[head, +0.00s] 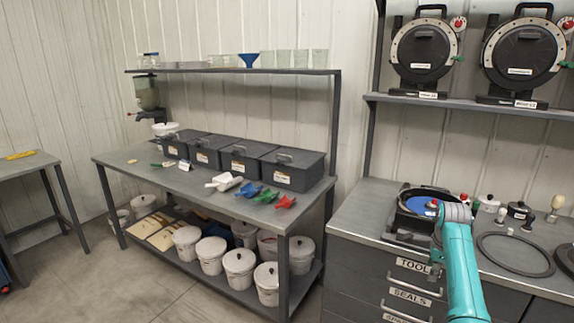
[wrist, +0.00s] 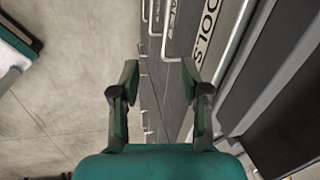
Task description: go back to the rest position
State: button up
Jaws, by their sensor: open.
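My gripper (wrist: 158,78) is open in the wrist view, with its two fingers spread and nothing between them. It points down past the drawer fronts toward the floor. In the head view my teal arm (head: 459,265) rises at the right, in front of the drawer bench (head: 352,222). The gripper's fingers are mostly hidden behind the arm in the head view. A round seed meter housing with a blue inside (head: 420,205) sits open on the bench, just behind and left of my arm's upper joint.
Drawer handles (head: 413,286) stick out near my gripper. A black ring (head: 515,254) lies on the bench right of my arm. Scoops (head: 248,190) and dark bins (head: 292,170) stand on the left bench, with white buckets (head: 238,264) below. The floor (head: 150,285) at the left front is clear.

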jog(key=s+a+f+n+t, duration=0.1)
jog(key=s+a+f+n, duration=0.15)
jog(key=f, duration=0.45)
jog(key=s+a+f+n+t, duration=0.1)
jog(key=s+a+f, duration=0.25)
jog(key=f, duration=0.45)
jog(key=s+a+f+n+t, duration=0.1)
jog(key=s+a+f+n, duration=0.2)
jog(key=f, duration=0.4)
jog(key=s+a+f+n+t, duration=0.1)
jog(key=s+a+f+n, duration=0.1)
jog(key=s+a+f, duration=0.55)
jog(key=s+a+f+n+t, duration=0.2)
jog(key=s+a+n, duration=0.15)
jog(key=s, duration=0.75)
jog(key=s+a+r+n+t, duration=0.2)
jog(key=s+a+r, duration=0.2)
jog(key=s, duration=0.6)
jog(key=s+a+r+n+t, duration=0.1)
jog(key=s+a+r+n, duration=0.2)
jog(key=s, duration=0.8)
jog(key=s+a+r+n+t, duration=0.1)
jog(key=s+r+n, duration=0.2)
jog(key=s+r, duration=0.4)
jog(key=s+a+r+n+t+y, duration=0.1)
jog(key=s+a+r+n+t, duration=0.1)
jog(key=s+r, duration=0.6)
notch_tip(320, 180, up, 7)
jog(key=shift+f+n, duration=0.15)
jog(key=shift+n, duration=0.35)
